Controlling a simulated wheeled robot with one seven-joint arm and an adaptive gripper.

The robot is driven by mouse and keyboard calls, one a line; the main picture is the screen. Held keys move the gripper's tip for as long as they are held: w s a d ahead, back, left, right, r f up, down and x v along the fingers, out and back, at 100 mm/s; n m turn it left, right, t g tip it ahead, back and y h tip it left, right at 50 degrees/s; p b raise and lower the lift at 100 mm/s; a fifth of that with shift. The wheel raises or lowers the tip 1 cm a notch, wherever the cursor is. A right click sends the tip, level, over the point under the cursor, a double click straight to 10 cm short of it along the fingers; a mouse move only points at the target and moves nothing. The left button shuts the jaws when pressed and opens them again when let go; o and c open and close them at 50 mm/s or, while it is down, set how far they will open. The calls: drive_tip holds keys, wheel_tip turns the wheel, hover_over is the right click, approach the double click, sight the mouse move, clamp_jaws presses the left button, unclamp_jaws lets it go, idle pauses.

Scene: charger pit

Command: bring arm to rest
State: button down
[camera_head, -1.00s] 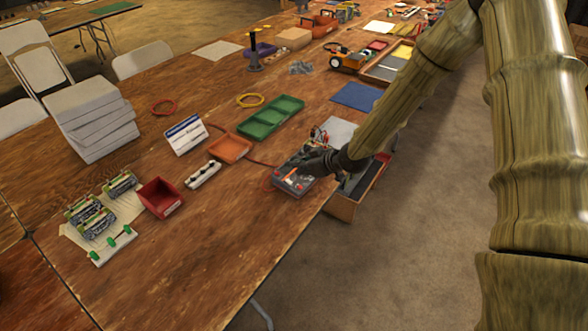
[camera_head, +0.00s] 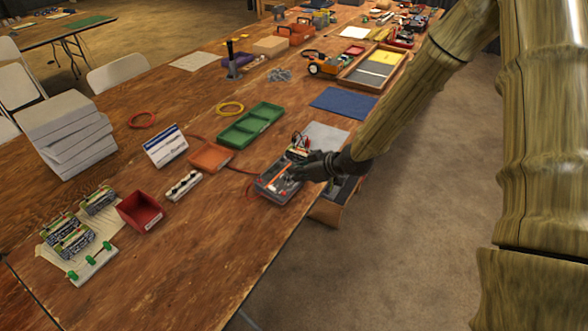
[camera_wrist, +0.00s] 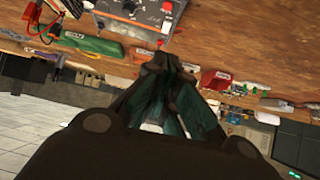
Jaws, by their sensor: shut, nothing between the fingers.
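My arm, with a bamboo-like surface, reaches in from the upper right in the head view. My gripper (camera_head: 300,172) is dark and hangs over the grey and orange charger unit (camera_head: 279,181) at the table's near edge. In the wrist view my gripper (camera_wrist: 165,68) has its fingertips together with nothing between them. The charger's grey panel (camera_wrist: 135,10) with its knobs shows at the top of that view. Whether the fingers touch the charger is unclear, and part of it is hidden behind my gripper.
The wooden table (camera_head: 200,240) carries a red bin (camera_head: 139,211), an orange tray (camera_head: 210,156), a green tray (camera_head: 250,124), battery packs on a sheet (camera_head: 68,237) and a stack of white boxes (camera_head: 66,135). An open box hangs by the near edge under my arm. Floor (camera_head: 420,220) is free at the right.

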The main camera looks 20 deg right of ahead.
drive_tip(key=s+a+f+m+g+h, duration=0.1)
drive_tip(key=s+a+f+m+g, duration=0.1)
drive_tip(key=s+f, duration=0.7)
drive_tip(key=s+a+f+m+g+h, duration=0.2)
drive_tip(key=s+f+m, duration=0.1)
drive_tip(key=s+f, duration=0.65)
drive_tip(key=s+d+f+m+g+h, duration=0.1)
drive_tip(key=s+f, duration=0.3)
drive_tip(key=s, duration=0.8)
drive_tip(key=s+d+f+m+g+h, duration=0.1)
drive_tip(key=s+f+g+h, duration=0.1)
drive_tip(key=s, duration=1)
wheel_tip(320, 180, down, 2)
drive_tip(key=shift+d+f+m+g, duration=0.1)
drive_tip(key=shift+d+m+g, duration=0.1)
drive_tip(key=shift+m+g, duration=0.35)
